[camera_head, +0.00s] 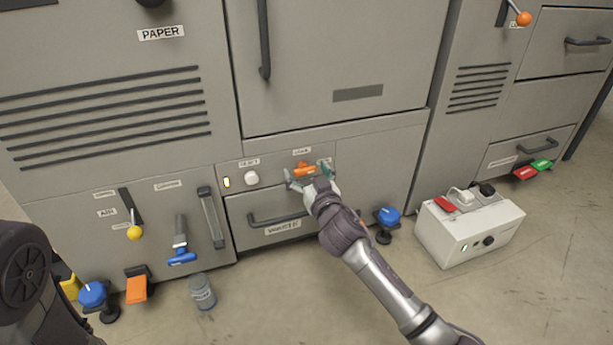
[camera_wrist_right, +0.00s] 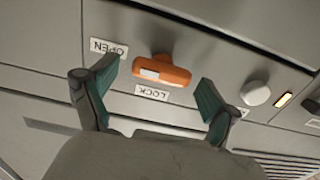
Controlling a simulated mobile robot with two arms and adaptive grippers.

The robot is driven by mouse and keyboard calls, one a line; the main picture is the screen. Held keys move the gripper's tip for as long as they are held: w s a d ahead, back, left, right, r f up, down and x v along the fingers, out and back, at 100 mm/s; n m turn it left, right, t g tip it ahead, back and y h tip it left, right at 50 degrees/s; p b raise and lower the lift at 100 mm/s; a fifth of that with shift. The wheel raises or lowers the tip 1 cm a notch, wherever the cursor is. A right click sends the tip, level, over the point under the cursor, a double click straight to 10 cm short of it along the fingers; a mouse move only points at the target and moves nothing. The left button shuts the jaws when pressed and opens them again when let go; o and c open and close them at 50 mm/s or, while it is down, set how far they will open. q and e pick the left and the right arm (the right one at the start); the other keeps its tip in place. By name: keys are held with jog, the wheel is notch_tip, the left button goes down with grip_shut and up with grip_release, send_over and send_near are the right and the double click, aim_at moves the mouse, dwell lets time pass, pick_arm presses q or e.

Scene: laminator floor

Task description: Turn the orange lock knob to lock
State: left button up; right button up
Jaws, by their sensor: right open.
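The orange lock knob (camera_head: 305,169) sits on the panel above the waste drawer. In the right wrist view the orange knob (camera_wrist_right: 162,71) is a bar lying nearly level, with a pale mark at its left end. An OPEN label (camera_wrist_right: 109,48) and a LOCK label (camera_wrist_right: 152,93) are beside it; the wrist picture is upside down. My right gripper (camera_head: 309,178) is open in front of the knob. Its fingertips (camera_wrist_right: 158,75) are on either side of the knob, apart from it. My left gripper is not in view.
A white button (camera_head: 252,177) and a lit switch are left of the knob. The waste drawer handle (camera_head: 277,220) is just below. A white box (camera_head: 468,228) with plugs stands on the floor at right.

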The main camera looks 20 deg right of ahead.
jog(key=c, duration=1.2)
jog(key=shift+o, duration=0.2)
